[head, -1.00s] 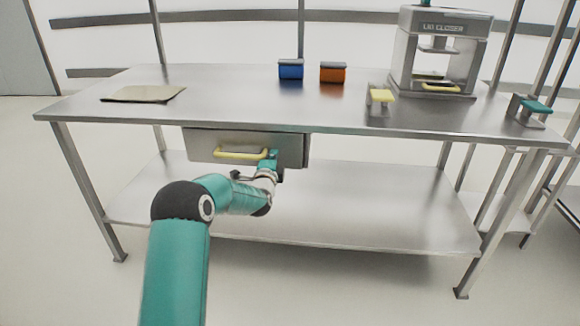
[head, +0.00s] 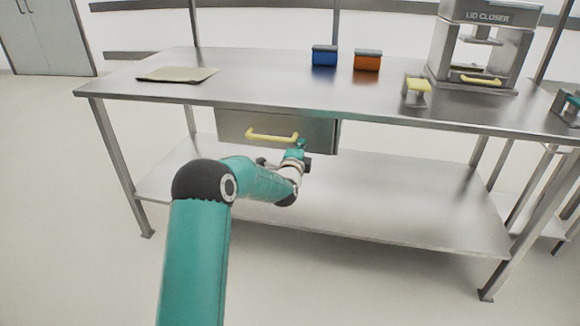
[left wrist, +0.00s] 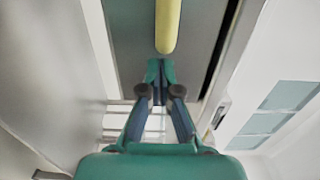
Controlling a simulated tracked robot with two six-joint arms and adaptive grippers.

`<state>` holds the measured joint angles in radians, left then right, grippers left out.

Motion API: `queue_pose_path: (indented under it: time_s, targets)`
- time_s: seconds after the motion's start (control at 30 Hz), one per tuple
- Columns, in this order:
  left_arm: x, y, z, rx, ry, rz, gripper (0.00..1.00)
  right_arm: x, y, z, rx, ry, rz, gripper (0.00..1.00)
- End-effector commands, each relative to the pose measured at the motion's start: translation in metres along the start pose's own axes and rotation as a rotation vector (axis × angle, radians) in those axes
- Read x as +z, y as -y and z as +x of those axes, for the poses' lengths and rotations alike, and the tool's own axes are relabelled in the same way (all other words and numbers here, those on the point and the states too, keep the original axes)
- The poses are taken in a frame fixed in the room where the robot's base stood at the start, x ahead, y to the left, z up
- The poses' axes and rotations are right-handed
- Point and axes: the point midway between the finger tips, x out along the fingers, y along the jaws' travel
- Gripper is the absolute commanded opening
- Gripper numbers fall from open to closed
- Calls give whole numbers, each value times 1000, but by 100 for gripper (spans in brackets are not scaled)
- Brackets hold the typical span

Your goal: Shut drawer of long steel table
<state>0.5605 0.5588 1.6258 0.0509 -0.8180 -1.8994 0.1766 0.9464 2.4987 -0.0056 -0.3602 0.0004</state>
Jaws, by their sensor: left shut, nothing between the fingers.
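The long steel table (head: 300,93) stands across the head view. Its drawer (head: 236,122) hangs under the top, left of the middle, with a yellow bar handle (head: 271,136) on its front. How far the drawer stands out is hard to tell; a dark gap runs beside its front (left wrist: 135,35) in the left wrist view. My left gripper (head: 300,146) is shut and empty at the right end of the handle. In the left wrist view, its fingertips (left wrist: 160,70) are together close to the handle's end (left wrist: 168,25); contact is unclear. My right gripper is out of view.
On the tabletop are a flat tan board (head: 177,74), a blue bin (head: 324,56), an orange bin (head: 367,61), a small yellow-topped stand (head: 417,86) and the lid closer (head: 484,50). A lower shelf (head: 400,208) spans beneath the drawer. Floor is clear at the left.

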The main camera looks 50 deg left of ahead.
Motion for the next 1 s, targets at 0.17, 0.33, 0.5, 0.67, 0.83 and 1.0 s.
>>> queue_pose_path:
  time_s: [0.17,0.33,0.5,0.67,0.83,1.0]
  targets:
    - [-3,0,-34,5,-5,0,0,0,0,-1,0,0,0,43]
    - [-3,-1,-66,6,-5,0,0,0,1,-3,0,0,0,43]
    - [-3,-2,-90,5,-4,0,0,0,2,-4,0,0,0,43]
    - [-2,-2,-102,5,-3,0,0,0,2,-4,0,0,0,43]
    - [-4,-2,-105,4,-7,-1,0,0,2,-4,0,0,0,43]
    - [-39,-19,-106,34,-66,-7,0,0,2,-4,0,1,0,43]
